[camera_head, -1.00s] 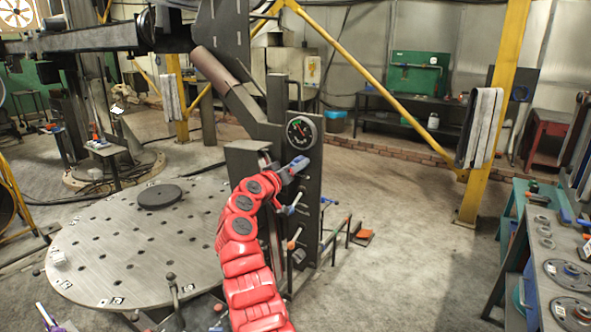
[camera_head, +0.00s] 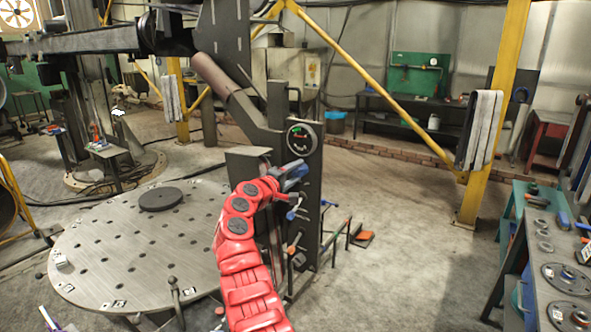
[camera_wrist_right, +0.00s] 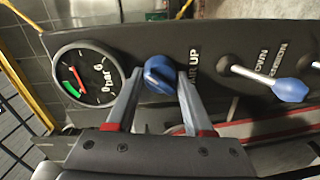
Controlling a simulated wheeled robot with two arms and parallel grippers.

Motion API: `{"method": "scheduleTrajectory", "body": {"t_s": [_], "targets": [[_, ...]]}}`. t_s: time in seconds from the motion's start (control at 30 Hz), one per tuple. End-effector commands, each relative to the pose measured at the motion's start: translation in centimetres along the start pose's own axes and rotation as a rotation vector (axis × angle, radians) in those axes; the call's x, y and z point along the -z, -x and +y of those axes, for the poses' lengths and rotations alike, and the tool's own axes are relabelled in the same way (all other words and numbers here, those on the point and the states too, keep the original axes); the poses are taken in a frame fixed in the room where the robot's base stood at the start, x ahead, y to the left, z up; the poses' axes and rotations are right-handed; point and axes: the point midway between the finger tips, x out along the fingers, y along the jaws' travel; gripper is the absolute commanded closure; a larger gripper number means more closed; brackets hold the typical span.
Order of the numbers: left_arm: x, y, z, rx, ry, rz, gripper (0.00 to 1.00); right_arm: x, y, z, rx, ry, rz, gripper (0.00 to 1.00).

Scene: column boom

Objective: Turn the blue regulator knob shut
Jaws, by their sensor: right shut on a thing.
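The blue regulator knob (camera_wrist_right: 160,76) sits on the dark panel beside the "AIR UP" lettering, in the right wrist view. My right gripper (camera_wrist_right: 159,74) has one finger on each side of the knob and is shut on it. In the head view my right gripper (camera_head: 299,167) reaches the upper part of the panel post (camera_head: 311,190), just below the gauge, and hides the knob. The round gauge (camera_wrist_right: 86,80) with a red needle and a green band is left of the knob in the wrist view. My left gripper is not in view.
A blue-tipped lever (camera_wrist_right: 285,88) stands beside the knob on the panel. More levers (camera_head: 294,245) stick out lower on the post. A round perforated table (camera_head: 130,240) is to the left, a workbench (camera_head: 545,270) to the right. The floor between post and bench is mostly clear.

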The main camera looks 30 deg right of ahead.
Motion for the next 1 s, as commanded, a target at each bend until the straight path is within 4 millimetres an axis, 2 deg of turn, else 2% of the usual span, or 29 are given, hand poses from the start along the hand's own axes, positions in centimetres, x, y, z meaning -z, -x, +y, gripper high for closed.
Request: {"method": "scheduleTrajectory", "body": {"t_s": [0.6, 1.0], "targets": [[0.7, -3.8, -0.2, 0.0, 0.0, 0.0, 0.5, 0.2, 0.1, 0.2, 0.005, 0.543, -0.025, 1.0], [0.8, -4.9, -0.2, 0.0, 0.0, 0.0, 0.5, 0.2, 0.1, 0.1, 0.005, 0.717, -0.034, 1.0]]}}
